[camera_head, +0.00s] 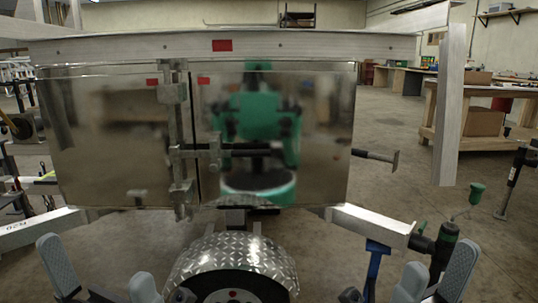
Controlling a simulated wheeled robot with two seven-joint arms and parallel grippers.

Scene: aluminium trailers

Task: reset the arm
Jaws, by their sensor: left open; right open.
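My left gripper (98,262) is at the bottom left of the head view. Its two grey fingers stand apart with nothing between them. My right gripper (438,260) is at the bottom right, also with its fingers apart and empty. Both are low in front of the aluminium trailer and touch nothing that I can see. The bottom edge of the picture cuts off the rest of both grippers.
The trailer's shiny side panel (110,140) fills the middle and mirrors a blurred green shape. A diamond-plate fender (235,258) is below it. A metal beam (372,224) sticks out right, near a green-and-black jack (445,240). Wooden workbenches (490,135) stand at the back right.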

